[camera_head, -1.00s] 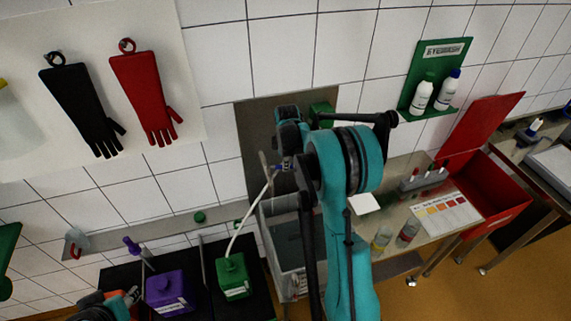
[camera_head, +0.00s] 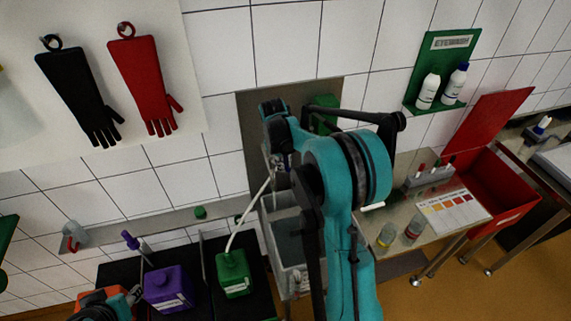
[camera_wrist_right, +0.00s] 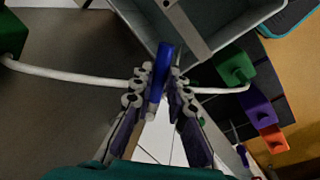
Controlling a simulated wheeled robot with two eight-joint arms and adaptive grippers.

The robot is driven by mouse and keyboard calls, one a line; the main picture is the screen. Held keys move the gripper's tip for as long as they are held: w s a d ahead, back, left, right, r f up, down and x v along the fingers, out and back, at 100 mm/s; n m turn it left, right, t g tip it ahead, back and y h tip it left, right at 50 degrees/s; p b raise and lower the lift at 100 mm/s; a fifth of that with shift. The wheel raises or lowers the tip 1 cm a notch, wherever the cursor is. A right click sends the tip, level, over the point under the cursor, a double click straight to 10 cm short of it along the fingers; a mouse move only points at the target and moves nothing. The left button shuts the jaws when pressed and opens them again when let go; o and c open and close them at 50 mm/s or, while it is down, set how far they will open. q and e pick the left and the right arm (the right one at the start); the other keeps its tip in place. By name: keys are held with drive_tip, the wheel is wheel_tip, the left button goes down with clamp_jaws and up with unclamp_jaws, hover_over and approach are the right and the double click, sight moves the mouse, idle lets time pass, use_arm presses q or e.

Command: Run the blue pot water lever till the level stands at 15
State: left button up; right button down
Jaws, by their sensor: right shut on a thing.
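My right gripper (camera_head: 276,163) is in front of the steel wall panel, above the grey basin (camera_head: 268,237). In the right wrist view the gripper (camera_wrist_right: 160,80) is shut on a blue lever (camera_wrist_right: 163,62) standing between its fingers. The basin also shows in that view (camera_wrist_right: 236,22). No level scale or number can be read in either view. My left gripper (camera_head: 132,294) is at the lower left, beside the purple pot; its fingers are too small and covered to judge.
A white hose (camera_head: 240,217) runs to the green pot (camera_head: 232,272). The purple pot (camera_head: 168,287) and an orange pot (camera_head: 92,297) stand to its left. A steel table (camera_head: 405,240) holds jars and a colour chart. A red bin (camera_head: 500,195) is at right.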

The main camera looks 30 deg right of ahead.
idle(0.5)
drive_tip(key=c, duration=1.5)
unclamp_jaws()
drive_tip(key=shift+a, duration=0.1)
drive_tip(key=shift+r, duration=0.1)
drive_tip(key=r, duration=0.4)
drive_tip(key=a+r, duration=0.1)
drive_tip(key=r, duration=0.2)
drive_tip(key=s+a+r, duration=0.1)
drive_tip(key=r, duration=0.3)
drive_tip(key=shift+a+r, duration=0.1)
drive_tip(key=shift+r, duration=0.25)
